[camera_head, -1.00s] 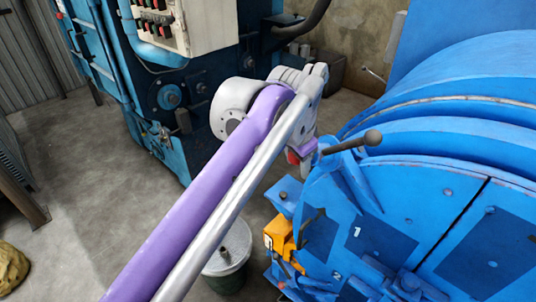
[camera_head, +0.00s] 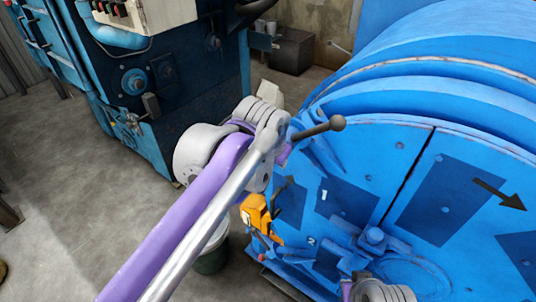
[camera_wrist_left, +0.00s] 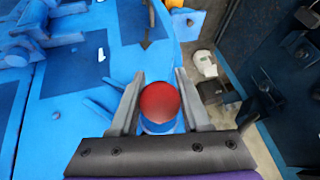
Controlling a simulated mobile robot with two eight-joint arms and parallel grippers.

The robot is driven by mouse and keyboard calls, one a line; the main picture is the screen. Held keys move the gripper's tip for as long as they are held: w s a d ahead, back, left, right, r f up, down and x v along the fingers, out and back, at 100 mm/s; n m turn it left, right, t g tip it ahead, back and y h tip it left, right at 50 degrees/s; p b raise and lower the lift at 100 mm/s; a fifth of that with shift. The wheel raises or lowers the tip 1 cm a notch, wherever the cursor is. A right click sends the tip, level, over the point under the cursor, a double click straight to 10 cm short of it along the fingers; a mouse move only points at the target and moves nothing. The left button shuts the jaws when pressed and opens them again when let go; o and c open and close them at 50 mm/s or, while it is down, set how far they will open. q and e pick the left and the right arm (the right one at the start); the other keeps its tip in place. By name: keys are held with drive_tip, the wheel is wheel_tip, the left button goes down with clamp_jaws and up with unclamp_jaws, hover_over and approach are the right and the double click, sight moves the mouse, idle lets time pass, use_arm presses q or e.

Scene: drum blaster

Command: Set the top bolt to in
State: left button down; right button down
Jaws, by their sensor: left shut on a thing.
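The blue drum blaster door (camera_head: 400,165) fills the right of the head view, with dark panels marked 1 and 2. In the left wrist view a round red knob (camera_wrist_left: 160,102) sits on a blue base, between the fingers of my left gripper (camera_wrist_left: 159,88), which is shut on it. I take this knob to be the top bolt's; its in or out position cannot be told. In the head view my left wrist hides the knob and fingers. A dark lever with a ball end (camera_head: 320,128) shows just right of that wrist. My right gripper's fingers are not visible.
An orange latch part (camera_head: 258,215) sits at the drum's left edge, above a dark bucket (camera_head: 212,250). A blue machine (camera_head: 150,80) stands at the back left. Open concrete floor (camera_head: 90,190) lies at left. Part of my right arm shows at the bottom right.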

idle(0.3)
use_arm(q)
drive_tip(key=shift+c, duration=1.9)
unclamp_jaws()
drive_tip(key=shift+d, duration=0.15)
drive_tip(key=v, duration=1)
drive_tip(key=shift+r, duration=0.35)
drive_tip(key=shift+s, duration=0.15)
drive_tip(key=s+a+f+n, duration=0.2)
drive_tip(key=s+a+f, duration=0.3)
drive_tip(key=f, duration=0.4)
drive_tip(key=s+a+f+n, duration=0.2)
drive_tip(key=s+a+f, duration=0.2)
drive_tip(key=f, duration=0.6)
drive_tip(key=s+a+f+n+g+y, duration=0.1)
drive_tip(key=s+a+f+n, duration=0.1)
drive_tip(key=s+a+f, duration=0.3)
wheel_tip(320, 180, down, 5)
drive_tip(key=shift+s+a+r, duration=0.1)
drive_tip(key=shift+s+a, duration=0.3)
drive_tip(key=shift+a, duration=0.75)
